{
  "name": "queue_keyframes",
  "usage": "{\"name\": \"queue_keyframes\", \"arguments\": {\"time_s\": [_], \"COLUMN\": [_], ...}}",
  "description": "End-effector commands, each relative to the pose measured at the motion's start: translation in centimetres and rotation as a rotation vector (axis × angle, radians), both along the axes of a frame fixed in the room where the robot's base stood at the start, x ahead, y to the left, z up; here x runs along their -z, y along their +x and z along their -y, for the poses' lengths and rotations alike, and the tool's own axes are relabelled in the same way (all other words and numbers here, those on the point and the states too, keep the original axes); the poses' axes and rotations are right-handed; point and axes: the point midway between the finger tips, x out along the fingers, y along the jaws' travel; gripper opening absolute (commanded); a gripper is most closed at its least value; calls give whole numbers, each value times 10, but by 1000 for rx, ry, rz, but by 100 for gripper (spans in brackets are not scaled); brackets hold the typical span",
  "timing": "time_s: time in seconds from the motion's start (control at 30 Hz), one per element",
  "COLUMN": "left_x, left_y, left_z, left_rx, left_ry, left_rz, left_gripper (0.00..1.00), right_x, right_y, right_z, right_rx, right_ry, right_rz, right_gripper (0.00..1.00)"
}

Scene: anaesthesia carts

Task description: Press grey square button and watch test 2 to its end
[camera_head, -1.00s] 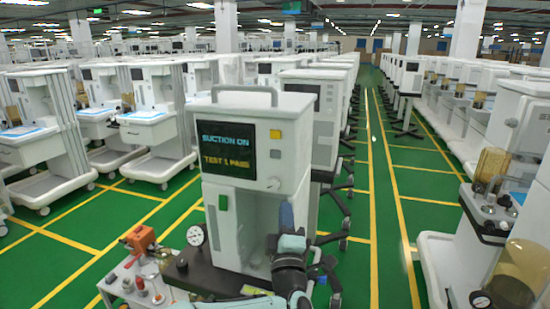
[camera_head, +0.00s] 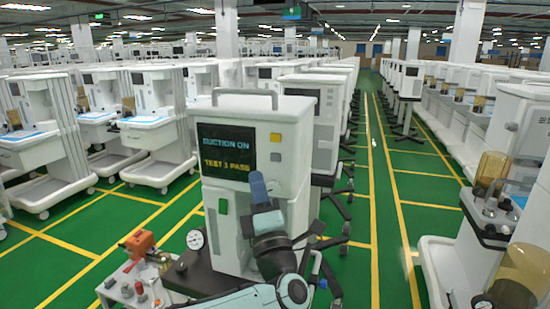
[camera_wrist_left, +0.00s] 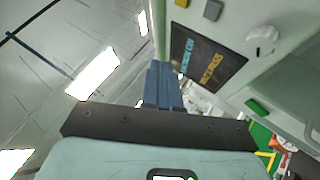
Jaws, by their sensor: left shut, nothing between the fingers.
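The white machine (camera_head: 222,106) stands in front of me. Its dark screen (camera_head: 226,145) shows "SUCTION ON" and a yellow test-pass line with a small, blurred digit. Right of the screen are a yellow square button (camera_head: 276,136) and, below it, the grey square button (camera_head: 276,157). In the left wrist view the grey button (camera_wrist_left: 213,9) is at the top edge, near the screen (camera_wrist_left: 205,52). My left gripper (camera_head: 257,183) is shut and empty, its blue fingers pointing up below and left of the grey button, overlapping the screen's lower right corner in the picture. The machine's round knob shows in the wrist view (camera_wrist_left: 262,39).
A green switch (camera_head: 223,206) is on the machine's front below the screen. A pressure gauge (camera_head: 195,239), an orange device (camera_head: 139,243) and small parts lie on a tray at lower left. Other carts stand on both sides; a green aisle (camera_head: 395,200) runs right of the machine.

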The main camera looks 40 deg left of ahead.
Motion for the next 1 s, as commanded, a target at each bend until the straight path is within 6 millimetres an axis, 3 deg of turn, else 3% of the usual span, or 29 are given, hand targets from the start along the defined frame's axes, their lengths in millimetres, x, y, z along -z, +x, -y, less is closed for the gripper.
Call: {"name": "queue_keyframes", "arguments": {"time_s": [0.47,0.7,1.0], "left_x": [-5,-1,0], "left_y": [58,77,81], "left_z": [-18,-25,-26], "left_rx": [-1,-1,-1], "left_ry": [0,0,1], "left_rz": [0,0,-1], "left_gripper": [0,0,0], "right_x": [-60,-58,-59], "right_y": [24,23,23], "right_z": [0,0,0], "right_rx": [0,0,0], "right_ry": [0,0,0], "right_rz": [28,27,27], "right_gripper": [61,61,61]}}
